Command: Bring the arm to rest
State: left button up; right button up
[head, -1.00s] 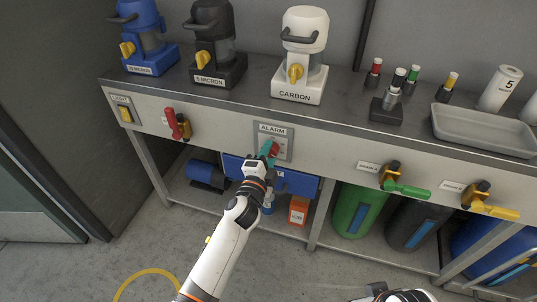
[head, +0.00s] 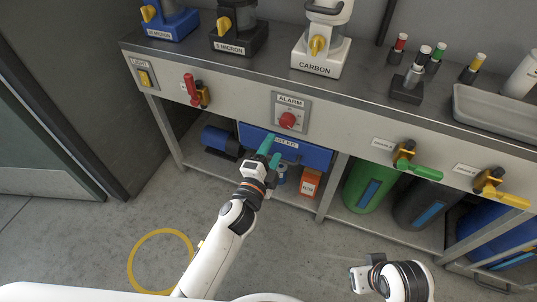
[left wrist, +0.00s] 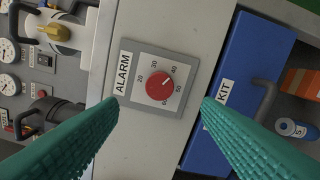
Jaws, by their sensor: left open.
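My left gripper (head: 270,152) is open and empty, with green fingertips in front of the blue kit case below the counter. In the left wrist view its two fingers (left wrist: 160,135) are spread wide, with nothing between them. The red alarm dial (head: 287,120) is on its grey plate on the counter front, above and right of the fingertips. It also shows in the left wrist view (left wrist: 159,85), beyond the fingers and apart from them. My right arm's end (head: 362,278) shows at the bottom right; its fingers cannot be made out.
The counter front carries a light switch (head: 145,78), a red-handled valve (head: 191,88), a green-handled valve (head: 418,170) and a yellow-handled valve (head: 505,197). The blue kit case (head: 310,155) and an orange box (head: 310,183) sit below. The floor in front (head: 300,240) is clear.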

pick_arm(q)
jog(key=shift+v, duration=1.1)
pick_arm(e)
jog(key=shift+f, duration=0.35)
